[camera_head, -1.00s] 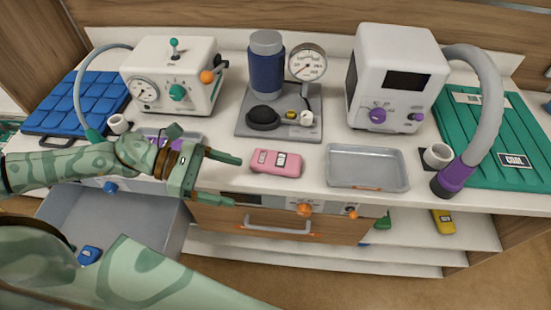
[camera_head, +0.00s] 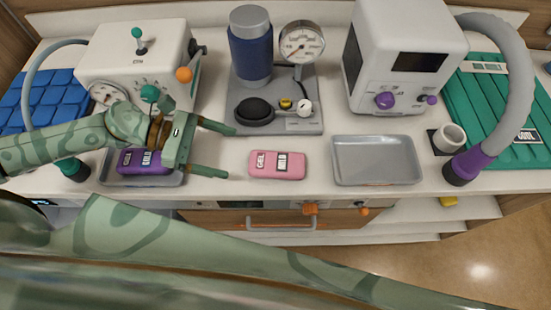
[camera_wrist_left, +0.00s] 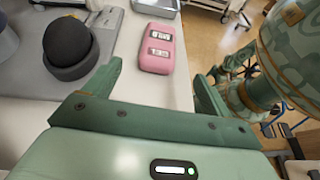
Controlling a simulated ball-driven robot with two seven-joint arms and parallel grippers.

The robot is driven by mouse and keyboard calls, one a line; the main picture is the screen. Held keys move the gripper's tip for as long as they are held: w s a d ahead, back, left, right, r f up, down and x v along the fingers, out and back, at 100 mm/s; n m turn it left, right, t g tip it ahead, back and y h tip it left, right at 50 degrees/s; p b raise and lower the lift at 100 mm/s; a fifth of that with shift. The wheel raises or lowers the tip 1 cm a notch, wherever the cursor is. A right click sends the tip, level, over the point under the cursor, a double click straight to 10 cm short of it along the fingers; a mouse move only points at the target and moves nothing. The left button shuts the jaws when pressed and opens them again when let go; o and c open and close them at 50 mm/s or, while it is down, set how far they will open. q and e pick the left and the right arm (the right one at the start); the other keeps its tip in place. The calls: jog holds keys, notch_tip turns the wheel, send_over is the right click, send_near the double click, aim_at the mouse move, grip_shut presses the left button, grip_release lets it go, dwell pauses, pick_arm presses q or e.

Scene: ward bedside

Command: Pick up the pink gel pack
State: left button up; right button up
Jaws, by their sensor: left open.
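The pink gel pack (camera_head: 277,172) lies flat on the white counter, its two labels facing up. My left gripper (camera_head: 230,152) is open and empty, to the left of the pack, its fingers pointing toward it with a gap between. In the left wrist view the pink gel pack (camera_wrist_left: 158,42) lies beyond the two spread fingers of the left gripper (camera_wrist_left: 158,75), roughly between their lines. A purple gel pack (camera_head: 146,164) sits in a tray on the left, partly behind my arm. My right gripper does not show.
An empty grey metal tray (camera_head: 376,178) is right of the pink pack. Behind it stands a grey base (camera_head: 303,126) with a black dome (camera_head: 254,112), a blue canister (camera_head: 251,52) and a gauge (camera_head: 301,43). The counter's front edge is close before the pack.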

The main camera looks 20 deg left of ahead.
aim_at(264, 161)
pick_arm(q)
jog(key=x, duration=0.4)
jog(key=shift+w+d+f, duration=0.2)
jog(key=shift+w+d, duration=0.05)
jog(key=shift+d, duration=0.1)
jog(key=p+x, duration=0.1)
jog(key=x, duration=0.4)
jog(key=shift+d+f, duration=0.1)
jog(key=shift+d, duration=0.35)
jog(key=c, duration=1.2)
